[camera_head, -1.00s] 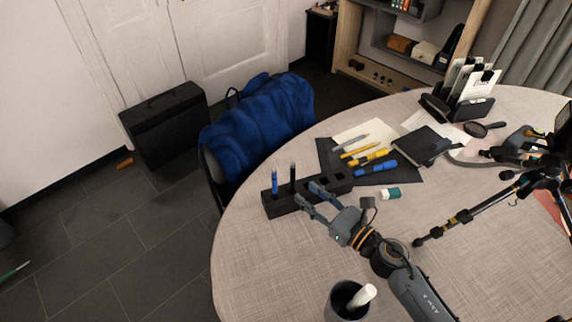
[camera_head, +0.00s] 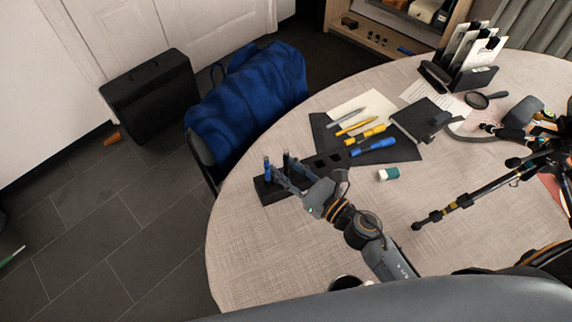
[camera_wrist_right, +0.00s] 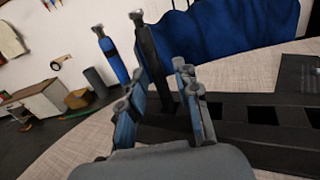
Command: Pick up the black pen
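The black pen (camera_head: 286,160) stands upright in the black slotted holder (camera_head: 329,161) on the round table. It also shows in the right wrist view (camera_wrist_right: 149,52). A blue pen (camera_head: 267,166) stands in the slot to its left and also shows in the wrist view (camera_wrist_right: 111,56). My right gripper (camera_head: 284,171) is open at the holder, its two fingers on either side of the black pen. In the wrist view the fingers (camera_wrist_right: 160,100) show a gap with the pen between them; contact is not clear. My left gripper is not in view.
A dark mat (camera_head: 397,153) with yellow and blue markers lies behind the holder. A blue jacket (camera_head: 245,100) hangs on a chair beyond the table edge.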

